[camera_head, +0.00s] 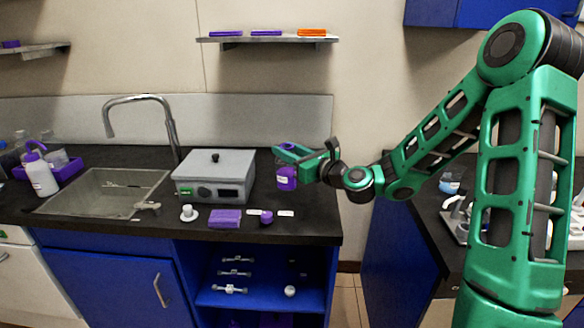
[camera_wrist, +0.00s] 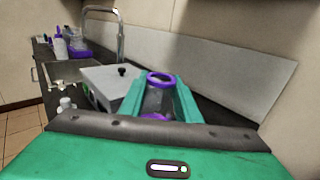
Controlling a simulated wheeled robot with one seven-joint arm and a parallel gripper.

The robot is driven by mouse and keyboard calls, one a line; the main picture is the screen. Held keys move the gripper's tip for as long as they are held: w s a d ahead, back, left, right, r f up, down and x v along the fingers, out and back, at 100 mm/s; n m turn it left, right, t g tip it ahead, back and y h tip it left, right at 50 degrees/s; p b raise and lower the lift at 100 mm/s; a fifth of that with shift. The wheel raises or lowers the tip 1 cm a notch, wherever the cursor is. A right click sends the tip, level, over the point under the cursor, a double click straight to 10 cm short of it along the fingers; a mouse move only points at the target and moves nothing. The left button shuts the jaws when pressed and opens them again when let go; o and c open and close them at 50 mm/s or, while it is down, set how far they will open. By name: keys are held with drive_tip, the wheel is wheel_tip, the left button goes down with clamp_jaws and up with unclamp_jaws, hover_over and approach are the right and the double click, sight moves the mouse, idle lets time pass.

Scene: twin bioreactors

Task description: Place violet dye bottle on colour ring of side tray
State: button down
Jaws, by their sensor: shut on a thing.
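The violet dye bottle (camera_head: 286,178) is in my gripper (camera_head: 287,157), over the dark counter to the right of the grey box. I cannot tell whether its base touches the counter. In the wrist view the bottle (camera_wrist: 157,99) is upright between the two green fingers, clear with a violet ring at the top and violet at the bottom. My gripper (camera_wrist: 158,94) is shut on it.
The grey box (camera_head: 214,178) stands left of the bottle, with a sink (camera_head: 102,190) beyond. A violet block (camera_head: 225,218) and a small violet piece (camera_head: 266,217) lie near the front edge. A floor gap (camera_head: 347,283) separates the two counters.

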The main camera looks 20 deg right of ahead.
drive_tip(key=w+d+f, duration=0.3)
drive_tip(key=f, duration=0.3)
drive_tip(key=shift+w+f, duration=0.25)
drive_tip(key=shift+f, duration=0.15)
drive_tip(key=c, duration=1.3)
unclamp_jaws()
drive_tip(key=shift+d+f, duration=0.1)
drive_tip(key=shift+c, duration=0.2)
